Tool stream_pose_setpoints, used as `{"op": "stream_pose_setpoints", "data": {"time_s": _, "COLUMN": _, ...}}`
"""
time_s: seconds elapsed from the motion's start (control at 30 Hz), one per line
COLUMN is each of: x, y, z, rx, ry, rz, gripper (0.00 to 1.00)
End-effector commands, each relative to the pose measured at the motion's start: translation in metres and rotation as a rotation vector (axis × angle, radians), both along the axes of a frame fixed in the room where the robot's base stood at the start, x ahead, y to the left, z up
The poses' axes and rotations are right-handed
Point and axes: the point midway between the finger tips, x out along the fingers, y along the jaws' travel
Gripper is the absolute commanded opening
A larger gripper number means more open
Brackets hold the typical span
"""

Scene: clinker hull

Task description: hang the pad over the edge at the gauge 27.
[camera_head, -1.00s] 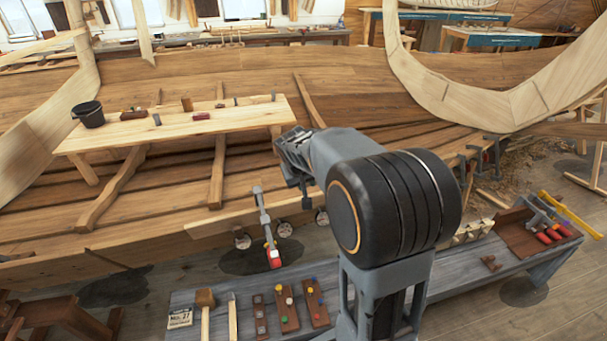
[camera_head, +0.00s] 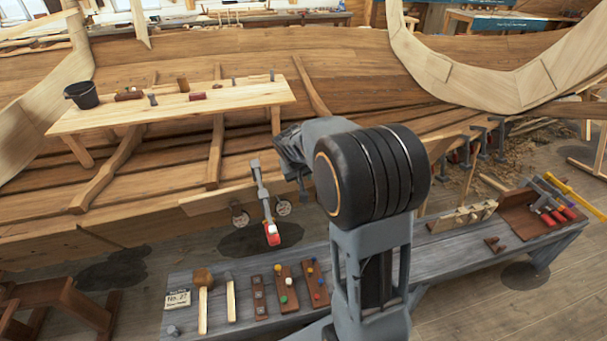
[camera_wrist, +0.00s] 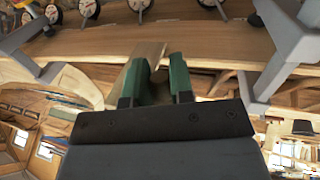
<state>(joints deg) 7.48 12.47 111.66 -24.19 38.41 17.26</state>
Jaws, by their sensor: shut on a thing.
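My gripper (camera_wrist: 158,70) shows in the wrist view, its two green-sided jaws close together at mid-frame. In the head view my arm hides most of the gripper. Round dial gauges (camera_wrist: 88,8) hang along a plank at the top of the wrist view, apart from the jaws. Two gauges (camera_head: 283,208) show under the plank edge (camera_head: 215,198) in the head view; their numbers are unreadable. A card (camera_head: 178,298) reads No. 27.
A grey clamp with a red handle (camera_head: 271,235) hangs at the plank edge by the gauges. A low bench (camera_head: 440,258) with mallets and small blocks stands in front. A plank shelf with a black bucket (camera_head: 82,95) lies across the hull. More clamps (camera_head: 490,140) are at right.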

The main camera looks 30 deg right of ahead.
Motion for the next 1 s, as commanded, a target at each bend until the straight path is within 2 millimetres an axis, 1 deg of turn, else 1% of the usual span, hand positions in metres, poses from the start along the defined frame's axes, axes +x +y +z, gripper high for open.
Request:
{"op": "stream_pose_setpoints", "data": {"time_s": 0.03, "x": 0.002, "y": 0.0, "z": -0.009, "rx": 0.0, "ry": 0.001, "rz": 0.001, "gripper": 0.0}}
{"op": "stream_pose_setpoints", "data": {"time_s": 0.5, "x": 0.018, "y": -0.002, "z": -0.055, "rx": 0.0, "ry": 0.0, "rz": 0.0, "gripper": 0.0}}
{"op": "stream_pose_setpoints", "data": {"time_s": 0.73, "x": 0.024, "y": -0.003, "z": -0.07, "rx": 0.0, "ry": 0.0, "rz": 0.0, "gripper": 0.0}}
{"op": "stream_pose_setpoints", "data": {"time_s": 1.0, "x": 0.027, "y": -0.003, "z": -0.078, "rx": 0.0, "ry": -0.001, "rz": 0.0, "gripper": 0.0}}
